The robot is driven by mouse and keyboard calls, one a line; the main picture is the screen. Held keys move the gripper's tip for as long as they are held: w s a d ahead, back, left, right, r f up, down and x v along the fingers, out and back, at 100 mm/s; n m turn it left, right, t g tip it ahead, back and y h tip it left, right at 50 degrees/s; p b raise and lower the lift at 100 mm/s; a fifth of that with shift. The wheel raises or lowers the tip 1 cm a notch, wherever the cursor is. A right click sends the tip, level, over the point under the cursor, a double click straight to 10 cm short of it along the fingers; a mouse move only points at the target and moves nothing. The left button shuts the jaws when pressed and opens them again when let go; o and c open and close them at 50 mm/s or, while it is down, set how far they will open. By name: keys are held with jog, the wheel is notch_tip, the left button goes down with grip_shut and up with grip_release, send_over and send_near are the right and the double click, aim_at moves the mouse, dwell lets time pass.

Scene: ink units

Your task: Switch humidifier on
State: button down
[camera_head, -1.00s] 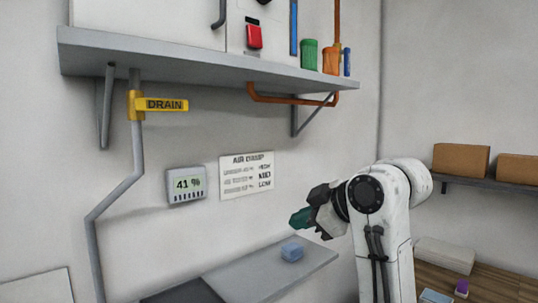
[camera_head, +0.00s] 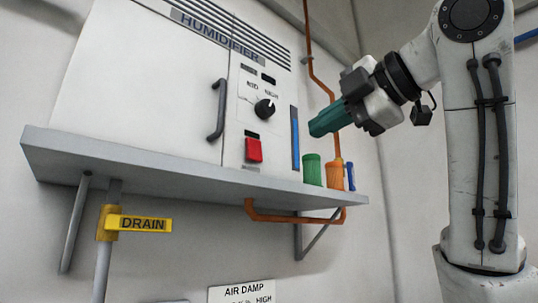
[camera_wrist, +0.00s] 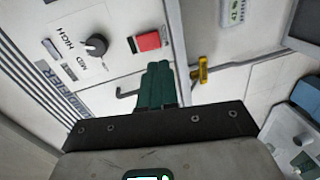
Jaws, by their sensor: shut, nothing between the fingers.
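The white humidifier (camera_head: 150,85) stands on a grey wall shelf in the head view. Its front panel has a red switch (camera_head: 254,150), a black knob (camera_head: 265,109) with MID and HIGH marks above it, and small dark windows. The red switch (camera_wrist: 148,41) and knob (camera_wrist: 96,45) also show in the wrist view. My gripper (camera_head: 318,125) has green fingers, shut and empty. It is right of the knob and red switch in the head view, at about their height, pointing left. It appears apart from the panel.
The shelf (camera_head: 180,168) carries a green cap (camera_head: 312,171), an orange cap (camera_head: 335,172) and a small blue one near my gripper. An orange pipe (camera_head: 313,70) runs up behind. A yellow DRAIN handle (camera_head: 140,224) and an AIR DAMP sign (camera_head: 243,293) are below.

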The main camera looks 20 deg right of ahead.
aim_at(257, 154)
jog(key=shift+s+a+r+n, duration=0.15)
jog(key=shift+s+r, duration=0.1)
jog(key=shift+r, duration=0.2)
jog(key=shift+s+a+r+n, duration=0.15)
jog(key=shift+s+r, duration=0.1)
jog(key=shift+r, duration=0.15)
jog(key=shift+w, duration=0.1)
jog(key=p+x, duration=0.5)
jog(key=x, duration=0.8)
jog(key=shift+w, duration=0.35)
